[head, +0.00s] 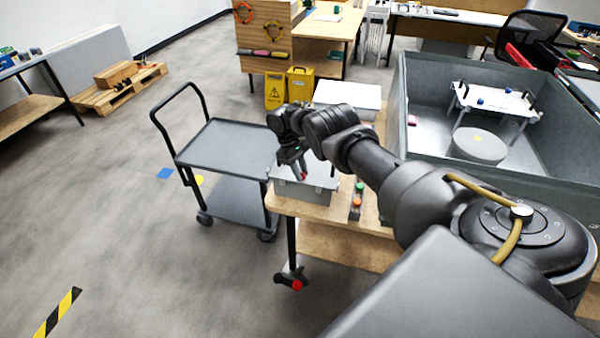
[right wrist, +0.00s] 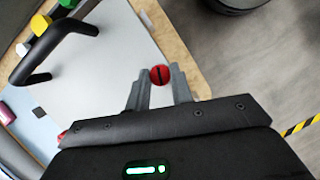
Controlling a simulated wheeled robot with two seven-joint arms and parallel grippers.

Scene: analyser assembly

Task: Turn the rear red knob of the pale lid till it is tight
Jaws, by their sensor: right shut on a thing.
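The pale lid (right wrist: 100,85) fills much of the right wrist view, with a black handle (right wrist: 45,52) on it. In the head view the lid (head: 322,171) lies on a grey box (head: 303,193) on a wooden table, partly hidden by my right arm. My right gripper (right wrist: 160,82) is shut on a round red knob (right wrist: 161,75) with a dark slot, near the lid's edge. The knob sits between the fingertips. In the head view my right gripper (head: 295,172) reaches down to the lid, with the red knob (head: 304,177) at its tips. My left gripper is not in view.
A small control box with green and orange buttons (head: 358,195) stands right of the grey box. A dark two-shelf cart (head: 225,145) stands close at left. A large grey bin (head: 415,130) is at right. Open floor (head: 130,235) lies at front left.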

